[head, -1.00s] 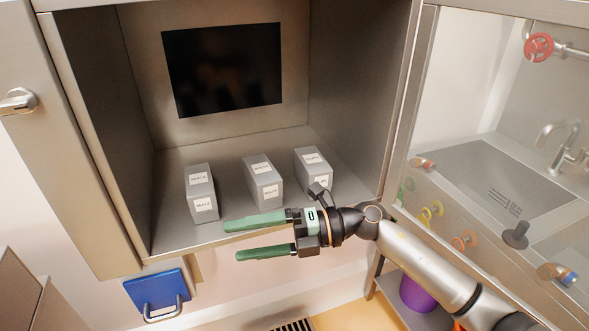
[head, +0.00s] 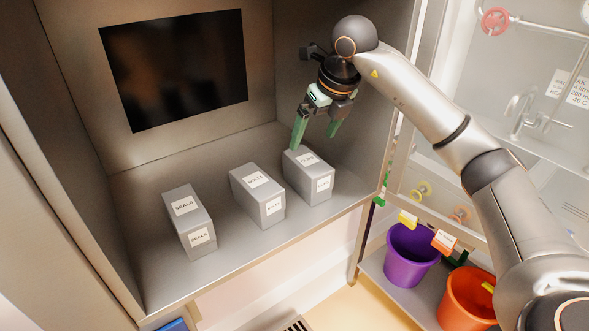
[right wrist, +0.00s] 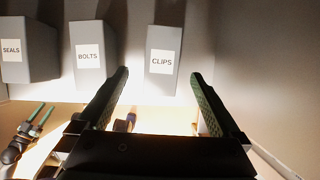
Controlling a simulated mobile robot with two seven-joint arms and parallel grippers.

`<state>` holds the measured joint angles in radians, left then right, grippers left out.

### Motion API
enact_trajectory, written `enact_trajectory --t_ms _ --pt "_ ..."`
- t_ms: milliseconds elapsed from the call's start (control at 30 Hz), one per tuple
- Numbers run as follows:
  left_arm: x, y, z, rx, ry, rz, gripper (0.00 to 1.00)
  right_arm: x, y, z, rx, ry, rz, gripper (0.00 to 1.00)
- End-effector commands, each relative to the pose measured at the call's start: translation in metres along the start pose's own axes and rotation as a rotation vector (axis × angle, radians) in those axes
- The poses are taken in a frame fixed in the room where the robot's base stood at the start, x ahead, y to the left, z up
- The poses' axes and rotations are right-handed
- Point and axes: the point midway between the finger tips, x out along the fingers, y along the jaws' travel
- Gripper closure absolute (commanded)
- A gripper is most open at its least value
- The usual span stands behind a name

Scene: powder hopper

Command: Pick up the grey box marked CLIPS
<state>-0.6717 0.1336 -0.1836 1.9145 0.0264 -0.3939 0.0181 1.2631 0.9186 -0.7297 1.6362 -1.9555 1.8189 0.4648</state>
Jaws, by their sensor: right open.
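The grey box marked CLIPS (head: 308,184) stands upright at the right of a row of three on the cabinet floor. Its label reads clearly on the box in the right wrist view (right wrist: 164,84). My right gripper (head: 315,141) is open and empty, pointing down just above and behind this box's top in the head view. In the right wrist view the right gripper (right wrist: 160,74) has its fingers spread, with the box beyond and between them. My left gripper (right wrist: 44,109) shows small at the lower left of the right wrist view, its green fingers apart and empty.
Grey boxes marked BOLTS (head: 257,195) and SEALS (head: 190,221) stand left of it, with gaps between. The cabinet's right wall (head: 385,115) is close to my right arm. A purple bucket (head: 410,262) and an orange bucket (head: 466,302) stand outside, lower right.

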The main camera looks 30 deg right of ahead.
Motion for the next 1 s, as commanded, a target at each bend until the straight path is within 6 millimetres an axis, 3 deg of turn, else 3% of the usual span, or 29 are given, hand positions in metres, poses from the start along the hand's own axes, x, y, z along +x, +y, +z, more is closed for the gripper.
enact_trajectory --t_ms 400,633,833,1000 --pt "-0.004 0.002 0.003 -0.003 -0.009 0.002 0.50 0.062 -0.001 -0.001 0.002 0.005 -0.004 0.00" --pt "-0.005 0.002 0.001 -0.003 -0.009 0.002 0.50 0.080 -0.002 -0.002 0.002 0.005 -0.004 0.00" --pt "-0.008 0.002 -0.003 -0.004 -0.009 0.002 0.50 0.110 -0.004 -0.005 0.001 0.005 -0.003 0.00" --pt "-0.009 0.002 -0.004 -0.004 -0.009 0.002 0.50 0.123 -0.004 -0.005 0.001 0.002 -0.004 0.00"
